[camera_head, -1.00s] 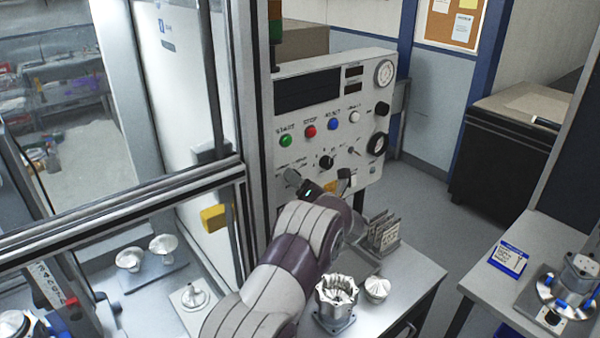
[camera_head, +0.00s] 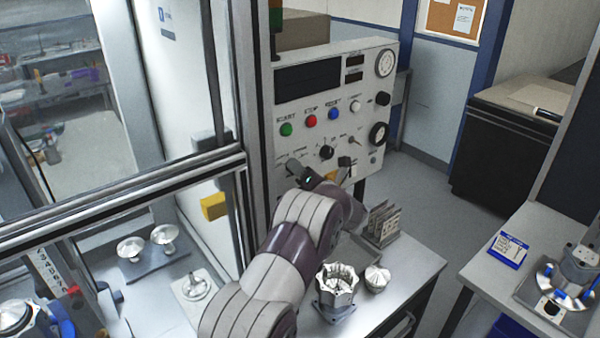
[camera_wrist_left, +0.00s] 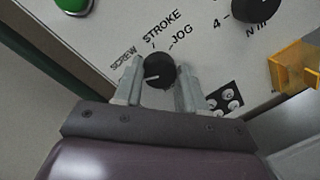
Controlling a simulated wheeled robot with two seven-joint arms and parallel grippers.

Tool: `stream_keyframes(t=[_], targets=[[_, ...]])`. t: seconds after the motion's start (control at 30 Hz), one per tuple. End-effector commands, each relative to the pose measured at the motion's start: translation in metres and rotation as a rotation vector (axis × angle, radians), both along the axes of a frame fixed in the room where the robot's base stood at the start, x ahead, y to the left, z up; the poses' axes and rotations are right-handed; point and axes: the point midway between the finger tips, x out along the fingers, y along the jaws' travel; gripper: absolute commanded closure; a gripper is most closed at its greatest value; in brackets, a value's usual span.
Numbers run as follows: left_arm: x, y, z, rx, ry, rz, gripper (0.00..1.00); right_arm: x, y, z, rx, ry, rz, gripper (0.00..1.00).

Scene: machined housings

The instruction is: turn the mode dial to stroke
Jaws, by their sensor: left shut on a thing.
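The mode dial (camera_wrist_left: 159,71) is a round black knob with a pale mark, under the printed words SCREW, STROKE and JOG in the left wrist view. The mark lies on the knob's lower left part; which word it lines up with is hard to tell. My left gripper (camera_wrist_left: 158,83) has one finger on each side of the knob and is shut on it. In the head view my left gripper (camera_head: 298,172) is at the lower left of the control panel (camera_head: 345,100) and hides the dial. My right gripper is not in view.
The green button (camera_head: 286,129) is above the gripper. A machined housing (camera_head: 337,290) stands on the bench below my arm.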

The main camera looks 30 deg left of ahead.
Motion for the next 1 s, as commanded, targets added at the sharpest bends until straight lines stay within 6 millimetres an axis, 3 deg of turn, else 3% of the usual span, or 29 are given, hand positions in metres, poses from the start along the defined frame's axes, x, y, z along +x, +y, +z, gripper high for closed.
stream_keyframes(t=[0.43,1.0], targets=[[0.0,-0.001,-0.006,0.129,0.329,-0.003,0.9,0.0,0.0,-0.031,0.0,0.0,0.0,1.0],[0.001,-0.002,-0.003,0.336,0.833,-0.004,0.9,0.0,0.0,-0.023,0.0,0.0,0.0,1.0]])
